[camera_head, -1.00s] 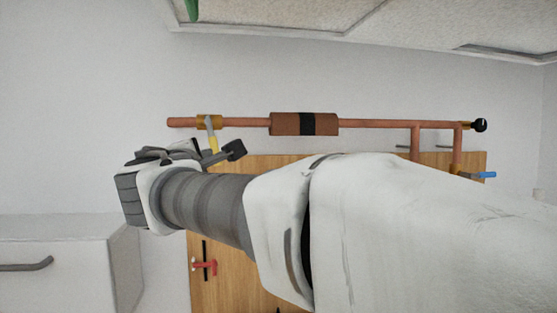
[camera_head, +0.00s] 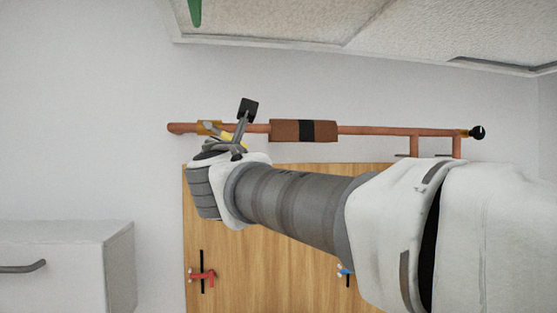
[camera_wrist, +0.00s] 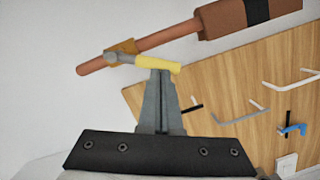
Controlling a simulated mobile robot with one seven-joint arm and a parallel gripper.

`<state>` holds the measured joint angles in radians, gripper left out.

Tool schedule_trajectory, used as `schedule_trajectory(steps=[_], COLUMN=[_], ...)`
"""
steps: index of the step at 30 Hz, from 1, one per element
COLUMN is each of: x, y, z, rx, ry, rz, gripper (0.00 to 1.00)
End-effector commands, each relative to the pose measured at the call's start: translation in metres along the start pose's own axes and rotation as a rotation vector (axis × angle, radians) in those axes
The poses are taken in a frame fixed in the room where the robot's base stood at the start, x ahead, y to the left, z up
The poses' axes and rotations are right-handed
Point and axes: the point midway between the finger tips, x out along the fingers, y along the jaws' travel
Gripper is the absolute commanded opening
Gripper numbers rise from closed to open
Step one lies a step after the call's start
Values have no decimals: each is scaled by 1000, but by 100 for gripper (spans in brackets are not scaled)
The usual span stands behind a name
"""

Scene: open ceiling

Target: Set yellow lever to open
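The yellow lever (camera_wrist: 158,65) is on a brass valve (camera_wrist: 122,48) near the left end of a copper-coloured pipe (camera_wrist: 166,36). In the head view the lever (camera_head: 224,136) is partly hidden by my gripper (camera_head: 242,130). In the wrist view the tips of my gripper (camera_wrist: 160,73) overlap the lever's lower edge near its free end. I cannot tell whether they touch it. The finger gap is not clear from these angles.
A wooden panel (camera_head: 275,260) is below the pipe, with a red-handled fitting (camera_head: 205,275) and a blue one (camera_head: 345,271). A brown sleeve (camera_head: 285,130) is around the pipe. A white cabinet (camera_head: 65,240) stands at lower left. The wall left of the pipe is bare.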

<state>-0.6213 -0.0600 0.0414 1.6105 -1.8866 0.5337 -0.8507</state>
Motion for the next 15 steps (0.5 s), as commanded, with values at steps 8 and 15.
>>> schedule_trajectory(steps=[8, 15], x=[3, 5], y=[-4, -4], z=[17, 25], rx=[-231, -344], ry=[-2, 0], rz=[45, 68], gripper=[0, 0])
